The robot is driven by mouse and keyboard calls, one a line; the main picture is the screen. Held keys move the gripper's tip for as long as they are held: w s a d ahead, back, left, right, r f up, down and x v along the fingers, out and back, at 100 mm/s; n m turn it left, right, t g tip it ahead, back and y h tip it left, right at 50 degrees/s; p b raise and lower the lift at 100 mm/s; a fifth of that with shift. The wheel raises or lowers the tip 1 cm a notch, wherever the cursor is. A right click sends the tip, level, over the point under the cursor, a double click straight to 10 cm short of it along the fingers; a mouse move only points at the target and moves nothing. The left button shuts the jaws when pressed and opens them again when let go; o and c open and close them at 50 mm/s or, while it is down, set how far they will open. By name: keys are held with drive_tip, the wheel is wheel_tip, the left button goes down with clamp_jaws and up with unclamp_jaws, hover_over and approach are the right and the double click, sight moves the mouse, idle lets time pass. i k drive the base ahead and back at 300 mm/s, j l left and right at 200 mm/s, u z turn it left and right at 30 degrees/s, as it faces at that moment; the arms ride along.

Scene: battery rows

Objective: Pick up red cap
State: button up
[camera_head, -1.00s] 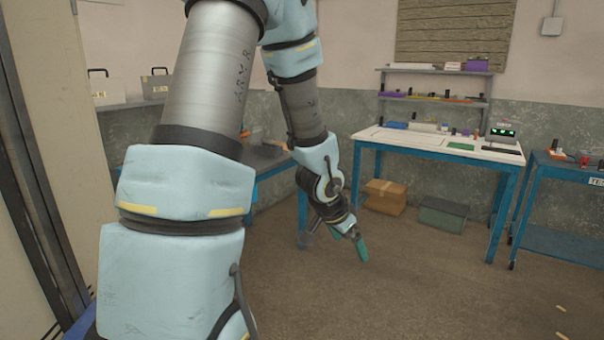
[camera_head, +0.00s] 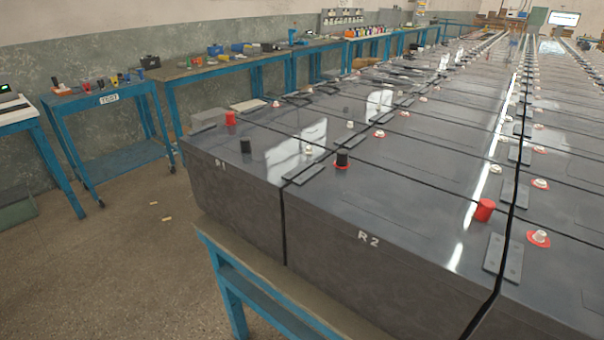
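Two red caps stand upright on the dark battery tops. One red cap (camera_head: 485,210) is on the battery marked R2 (camera_head: 340,255), toward its right end. The other red cap (camera_head: 230,118) is at the far left corner of the neighbouring battery (camera_head: 235,190), whose mark is partly unclear. A black cap (camera_head: 245,146) stands on that neighbouring battery. Another black cap (camera_head: 342,159) sits on a red ring on the R2 battery. My gripper and arm are outside the present view, so I cannot see its state.
Long battery rows fill the right side, on a blue stand (camera_head: 235,280). A small blue cart (camera_head: 110,135) and a blue workbench (camera_head: 210,72) line the left wall. Open floor (camera_head: 130,260) lies at the lower left.

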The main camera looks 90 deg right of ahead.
sight(484, 209)
drive_tip(key=j+z, duration=0.1)
drive_tip(key=z, duration=0.9)
drive_tip(key=k+j+z, duration=0.1)
drive_tip(key=z, duration=0.4)
